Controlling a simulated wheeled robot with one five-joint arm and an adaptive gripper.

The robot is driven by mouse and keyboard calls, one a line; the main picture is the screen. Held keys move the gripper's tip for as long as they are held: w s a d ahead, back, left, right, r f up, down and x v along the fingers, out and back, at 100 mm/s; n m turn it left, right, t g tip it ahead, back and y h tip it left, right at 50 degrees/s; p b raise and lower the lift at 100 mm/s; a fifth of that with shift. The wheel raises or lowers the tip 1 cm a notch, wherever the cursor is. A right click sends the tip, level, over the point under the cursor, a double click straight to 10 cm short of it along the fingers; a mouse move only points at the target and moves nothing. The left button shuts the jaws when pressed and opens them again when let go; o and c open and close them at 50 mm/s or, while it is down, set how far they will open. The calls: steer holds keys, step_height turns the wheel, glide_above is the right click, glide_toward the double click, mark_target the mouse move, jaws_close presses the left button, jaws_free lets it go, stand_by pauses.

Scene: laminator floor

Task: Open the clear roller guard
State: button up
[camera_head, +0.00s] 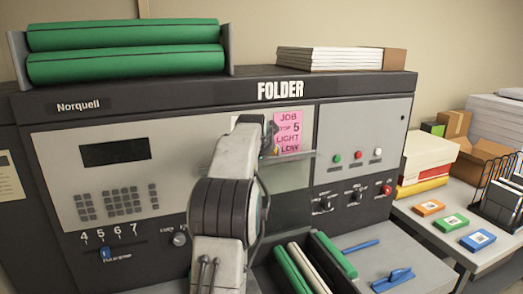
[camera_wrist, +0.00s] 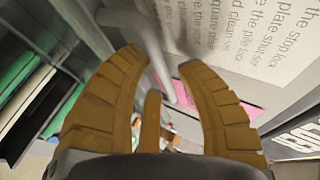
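The clear roller guard (camera_head: 289,190) looks like a see-through pane on the front of the folder machine, below the pink note. My arm hides its left part. My gripper (camera_head: 273,140) is at the pane's upper edge, mostly hidden behind my own wrist. In the wrist view its tan fingers (camera_wrist: 163,65) stand apart. A thin grey bar (camera_wrist: 155,50) runs between or just beyond the fingertips. I cannot tell whether it touches them, or whether it belongs to the guard.
The folder machine (camera_head: 256,92) fills the middle, with green rollers (camera_head: 125,50) on top. A pink note (camera_head: 288,133) is just right of my gripper. More rollers (camera_head: 292,270) and a blue-handled tool (camera_head: 392,279) lie in front. A side table with boxes (camera_head: 425,152) stands right.

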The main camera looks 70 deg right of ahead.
steer(key=shift+o, duration=1)
steer(key=shift+f, duration=0.1)
steer(key=v, duration=1.2)
